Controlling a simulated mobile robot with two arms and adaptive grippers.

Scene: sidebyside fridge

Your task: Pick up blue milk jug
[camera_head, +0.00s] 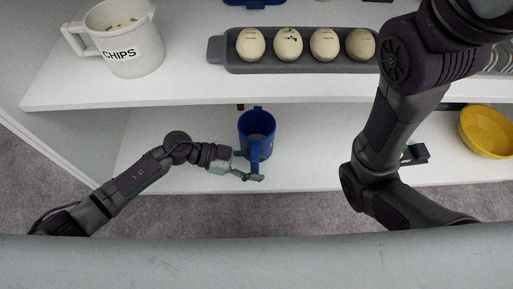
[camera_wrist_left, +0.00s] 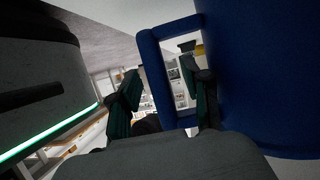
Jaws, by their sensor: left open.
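The blue milk jug (camera_head: 258,124) stands upright on the lower white shelf in the head view, its handle facing my left gripper. My left gripper (camera_head: 254,174) is open at the jug's near side, by the handle. In the left wrist view the jug (camera_wrist_left: 270,75) fills the right side. Its handle (camera_wrist_left: 160,70) rises between the two fingers of my left gripper (camera_wrist_left: 163,105), with one finger showing through the handle's opening. Contact between fingers and handle cannot be told. My right arm crosses the right of the head view; its gripper is not clearly visible.
The upper white shelf (camera_head: 190,87) overhangs the jug from behind. It holds a white CHIPS jug (camera_head: 135,58) and a grey tray (camera_head: 290,69) with several egg-like objects. A yellow bowl (camera_head: 488,131) sits at the right on the lower shelf. The shelf left of the blue jug is clear.

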